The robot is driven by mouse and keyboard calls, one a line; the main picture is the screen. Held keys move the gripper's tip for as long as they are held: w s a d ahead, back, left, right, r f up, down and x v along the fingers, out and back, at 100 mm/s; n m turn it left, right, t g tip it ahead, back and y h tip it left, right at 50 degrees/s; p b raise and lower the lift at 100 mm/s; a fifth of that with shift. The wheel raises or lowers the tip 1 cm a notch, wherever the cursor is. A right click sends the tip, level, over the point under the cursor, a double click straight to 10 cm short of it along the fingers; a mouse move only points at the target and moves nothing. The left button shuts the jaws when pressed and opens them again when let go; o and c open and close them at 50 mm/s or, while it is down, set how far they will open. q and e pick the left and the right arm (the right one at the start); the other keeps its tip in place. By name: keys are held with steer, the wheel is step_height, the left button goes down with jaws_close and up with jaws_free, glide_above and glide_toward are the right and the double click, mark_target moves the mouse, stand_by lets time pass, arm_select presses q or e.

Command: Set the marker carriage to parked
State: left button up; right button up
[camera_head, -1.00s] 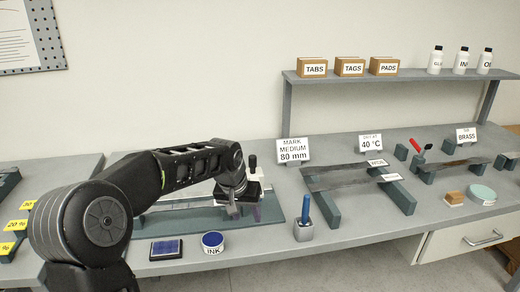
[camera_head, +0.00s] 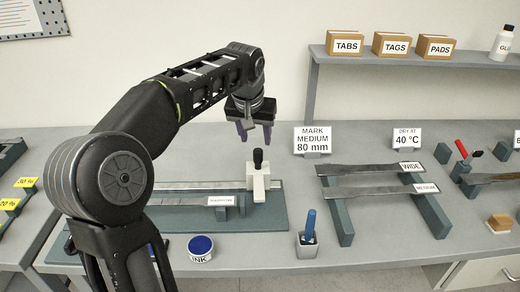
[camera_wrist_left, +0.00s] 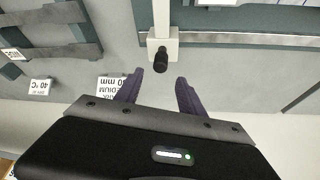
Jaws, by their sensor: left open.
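The marker carriage (camera_head: 259,190) is a white block with an upright black handle. It sits at the right end of the rail (camera_head: 185,186) on the teal base plate (camera_head: 270,215). In the left wrist view the carriage (camera_wrist_left: 163,38) lies just beyond the fingertips, its black knob pointing towards the gap between them. My left gripper (camera_head: 255,138) is open and empty, above and slightly behind the handle, apart from it. Its two purple fingers also show in the left wrist view (camera_wrist_left: 161,85). My right gripper is not in view.
An ink pot (camera_head: 200,247) and a cup with a blue-handled tool (camera_head: 308,240) stand in front. The medium sign (camera_head: 312,140) stands behind right. Metal strips lie on supports to the right.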

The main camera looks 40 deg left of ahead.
mark_target(258, 150)
arm_select(q)
steer(key=x, duration=0.7)
steer(key=shift+w+f+p, duration=0.15)
steer(key=shift+f+p, duration=0.2)
steer(key=shift+p, duration=0.05)
steer(key=shift+c, duration=0.6)
jaws_close()
stand_by(0.5)
